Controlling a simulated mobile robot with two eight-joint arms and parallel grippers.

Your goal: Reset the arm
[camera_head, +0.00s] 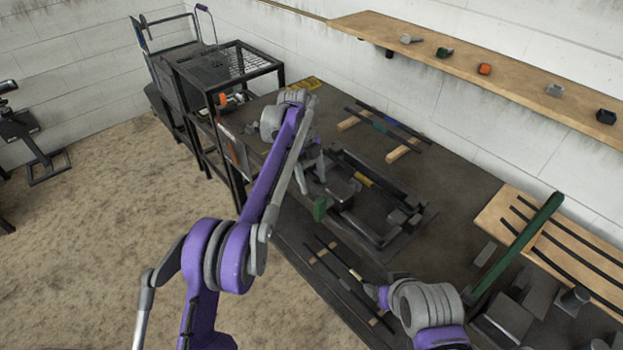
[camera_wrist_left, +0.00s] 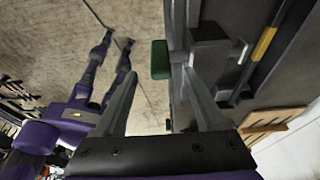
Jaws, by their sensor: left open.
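My left arm, purple and grey, reaches over the dark workbench (camera_head: 460,190) from the left. Its gripper (camera_head: 311,174) is above the bench's left part, beside the dark metal frame fixture (camera_head: 385,195). In the left wrist view its two fingers (camera_wrist_left: 160,73) are spread apart with nothing held between them. A small green block (camera_head: 320,208) on the fixture lies below the gripper; it also shows beyond the fingertips in the wrist view (camera_wrist_left: 160,60). My right arm is low at the front of the bench; its gripper (camera_head: 371,291) is small and its jaws are unclear.
Rails on wooden strips (camera_head: 403,150) lie at the back. A wooden board with dark bars (camera_head: 570,235) and a long green bar (camera_head: 520,245) are at the right. A wall shelf (camera_head: 470,70) holds several small parts.

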